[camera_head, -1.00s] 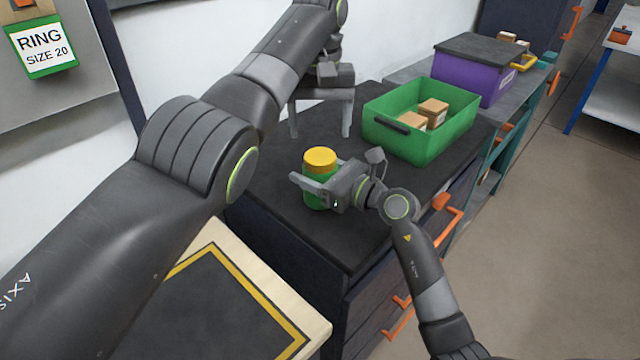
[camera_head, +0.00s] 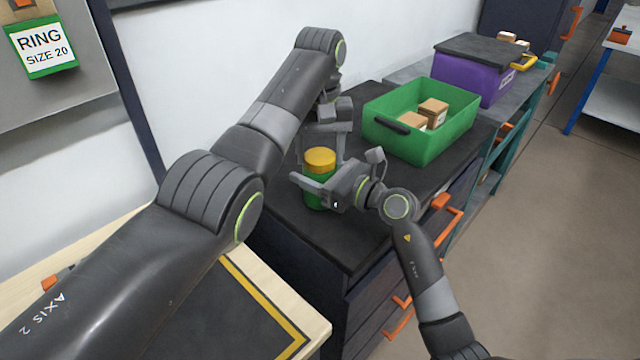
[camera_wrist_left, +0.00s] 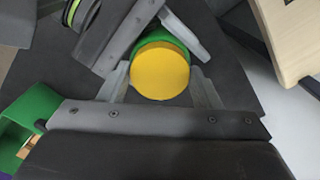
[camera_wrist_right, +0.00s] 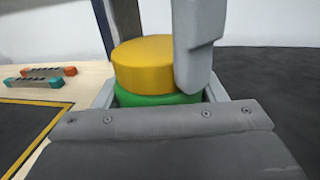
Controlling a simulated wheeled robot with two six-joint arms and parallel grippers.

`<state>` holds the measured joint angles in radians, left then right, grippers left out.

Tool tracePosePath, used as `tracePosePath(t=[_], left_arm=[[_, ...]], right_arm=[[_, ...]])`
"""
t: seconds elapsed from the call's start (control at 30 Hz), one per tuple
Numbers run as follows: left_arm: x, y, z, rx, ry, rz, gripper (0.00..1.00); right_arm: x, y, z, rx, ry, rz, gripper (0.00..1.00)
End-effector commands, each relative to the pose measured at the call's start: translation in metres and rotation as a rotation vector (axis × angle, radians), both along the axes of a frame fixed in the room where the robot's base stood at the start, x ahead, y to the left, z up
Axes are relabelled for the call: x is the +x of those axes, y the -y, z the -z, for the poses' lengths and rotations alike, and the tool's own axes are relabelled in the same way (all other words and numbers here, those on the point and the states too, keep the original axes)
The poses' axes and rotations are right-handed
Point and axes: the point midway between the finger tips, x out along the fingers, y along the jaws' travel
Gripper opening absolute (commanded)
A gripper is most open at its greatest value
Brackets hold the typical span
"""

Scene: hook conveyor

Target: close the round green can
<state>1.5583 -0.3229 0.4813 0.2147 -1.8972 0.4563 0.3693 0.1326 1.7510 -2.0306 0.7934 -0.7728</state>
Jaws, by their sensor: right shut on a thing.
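The round green can (camera_head: 314,198) stands on the dark cabinet top with its yellow lid (camera_head: 320,158) on it. In the right wrist view the lid (camera_wrist_right: 145,66) sits over the green body (camera_wrist_right: 150,99); whether it is fully seated cannot be told. My right gripper (camera_head: 314,188) is shut on the can's body from the side. My left gripper (camera_head: 321,150) is above the can, pointing down, its fingers open on either side of the lid. In the left wrist view the lid (camera_wrist_left: 160,70) lies between the fingers, with small gaps.
A green bin (camera_head: 440,145) with brown boxes stands behind and right of the can. A purple crate (camera_head: 470,80) with a dark top is beyond it. A wooden table (camera_head: 300,320) with a yellow-bordered mat is at front left. The dark cabinet top (camera_head: 340,240) is clear in front.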

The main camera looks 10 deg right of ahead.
Motion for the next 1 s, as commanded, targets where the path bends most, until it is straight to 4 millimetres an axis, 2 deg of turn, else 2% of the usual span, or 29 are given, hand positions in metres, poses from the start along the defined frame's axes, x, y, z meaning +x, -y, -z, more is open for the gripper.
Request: tracePosePath(t=[0.03,0.2,0.33,0.6,0.9,0.93,1.0], left_arm=[[0.0001,-0.0002,-0.0001,0.001,0.000,0.000,0.49],[0.0002,-0.0004,-0.0002,0.001,0.000,-0.001,0.29],[0.0003,-0.0005,-0.0002,0.001,0.000,0.044,0.29],[0.0005,-0.0008,-0.0002,0.001,0.000,0.265,0.29],[0.0007,-0.0010,-0.0002,0.002,0.000,0.278,0.29],[0.0007,-0.0010,-0.0002,0.002,0.000,0.278,0.60],[0.0007,-0.0010,-0.0002,0.001,0.000,0.278,0.69]], right_arm=[[0.0001,0.0001,-0.0001,0.000,0.000,0.000,0.00],[0.0001,0.0001,-0.0001,0.000,0.000,0.000,0.00],[0.0001,0.0001,-0.0001,0.000,0.000,0.001,0.00],[0.0001,0.0002,-0.0001,0.000,0.000,0.001,0.00],[0.0001,0.0002,-0.0001,0.000,0.000,0.001,0.00],[0.0001,0.0002,-0.0001,0.000,0.000,0.001,0.00],[0.0001,0.0002,-0.0001,0.000,0.000,0.001,0.00]])
